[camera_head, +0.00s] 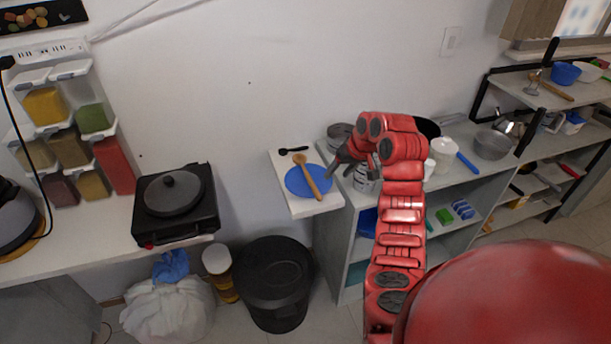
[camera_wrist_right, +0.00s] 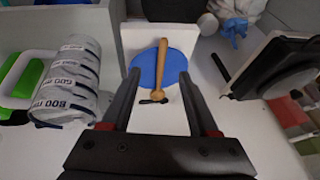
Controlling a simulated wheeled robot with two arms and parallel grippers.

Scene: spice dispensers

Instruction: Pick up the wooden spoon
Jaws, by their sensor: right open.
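The wooden spoon (camera_head: 307,175) lies across a blue plate (camera_head: 296,184) on a small white shelf board (camera_head: 305,209). In the right wrist view the spoon (camera_wrist_right: 151,76) lies lengthwise over the blue plate (camera_wrist_right: 175,66), its rounded end nearest to me. My right gripper (camera_head: 338,166) is open and empty, to the right of the spoon in the head view. In the right wrist view its fingers (camera_wrist_right: 159,76) stand on either side of the spoon's line of sight, apart from it. My left gripper is not in view.
A small black utensil (camera_head: 293,150) lies behind the plate. A black portable stove with a lidded pan (camera_head: 174,193) stands to the left. A black bin (camera_head: 274,283) is below the board.

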